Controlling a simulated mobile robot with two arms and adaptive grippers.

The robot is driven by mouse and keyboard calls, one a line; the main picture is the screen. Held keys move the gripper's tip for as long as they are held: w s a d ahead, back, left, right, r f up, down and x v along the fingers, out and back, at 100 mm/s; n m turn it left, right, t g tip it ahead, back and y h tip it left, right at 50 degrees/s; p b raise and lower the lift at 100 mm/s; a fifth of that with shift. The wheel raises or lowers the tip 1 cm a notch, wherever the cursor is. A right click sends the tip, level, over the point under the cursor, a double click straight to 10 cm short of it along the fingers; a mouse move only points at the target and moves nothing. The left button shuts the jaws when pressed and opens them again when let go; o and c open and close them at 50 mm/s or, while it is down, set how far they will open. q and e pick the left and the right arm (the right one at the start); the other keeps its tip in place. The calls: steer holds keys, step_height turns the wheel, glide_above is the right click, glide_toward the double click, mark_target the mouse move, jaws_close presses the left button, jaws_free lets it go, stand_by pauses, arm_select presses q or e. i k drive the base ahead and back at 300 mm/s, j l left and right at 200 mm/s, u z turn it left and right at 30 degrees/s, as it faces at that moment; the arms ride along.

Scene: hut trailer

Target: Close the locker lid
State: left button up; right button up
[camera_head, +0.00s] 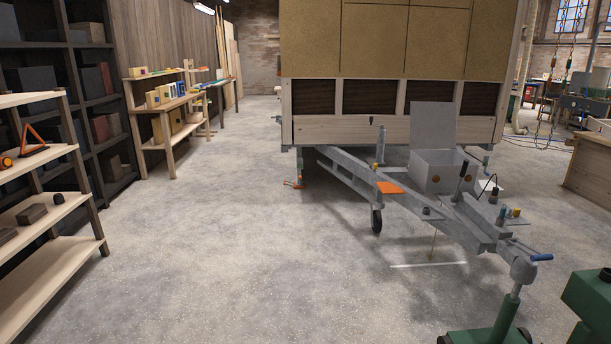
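The locker (433,177) is a grey box on the drawbar of the trailer, right of the picture's middle. Its lid (433,124) stands open, upright at the back of the box. The front wall of the box carries small round brownish fittings. The inside of the box is mostly hidden by the front wall. Neither of my grippers shows in the head view.
The hut trailer (400,60) stands behind the locker. Its grey drawbar (478,222) runs toward the lower right, with a small wheel (376,221) beneath. A green machine (590,305) is at the lower right. Shelves (40,210) line the left. The floor (220,250) between is clear.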

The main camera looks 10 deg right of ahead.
mark_target(433, 125)
steer(key=i, duration=4.85)
steer(key=i+j, duration=0.1)
steer(key=i, duration=1.55)
steer(key=i+z, duration=0.1)
steer(key=i, duration=1.5)
steer(key=i+z, duration=0.1)
steer(key=z, duration=0.85)
steer(key=i+j+z, duration=0.1)
steer(key=z, duration=0.4)
steer(key=j+z, duration=0.15)
steer(key=z, duration=2)
steer(key=i+j, duration=0.05)
steer(key=j, duration=0.05)
